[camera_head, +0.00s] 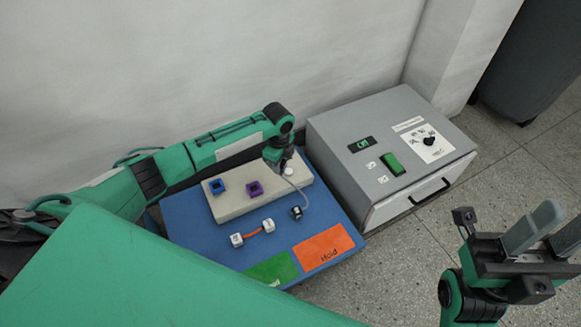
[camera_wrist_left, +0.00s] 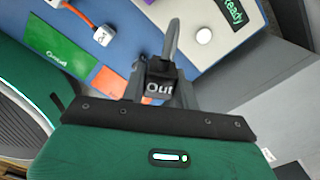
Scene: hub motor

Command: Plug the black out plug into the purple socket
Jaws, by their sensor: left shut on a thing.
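The purple socket (camera_head: 254,188) sits on a beige block, right of a blue socket (camera_head: 219,186). My left gripper (camera_head: 277,157) is above the right end of that block, to the right of the purple socket. In the left wrist view it is shut on the black out plug (camera_wrist_left: 160,88), whose "Out" label faces the camera. A grey cable rises from the plug. In the head view the held plug is hard to make out. Another black plug (camera_head: 296,212) lies on the blue mat at the cable's other end. My right gripper (camera_head: 562,220) is open and empty at the right.
The beige block (camera_head: 228,207) stands on the blue mat (camera_head: 200,240). Two white plugs joined by an orange cable (camera_head: 252,233) lie in front. Green and orange "Hold" (camera_head: 325,246) patches are nearer. A grey control box (camera_head: 380,140) stands right; a white button (camera_head: 288,172) is close to the left gripper.

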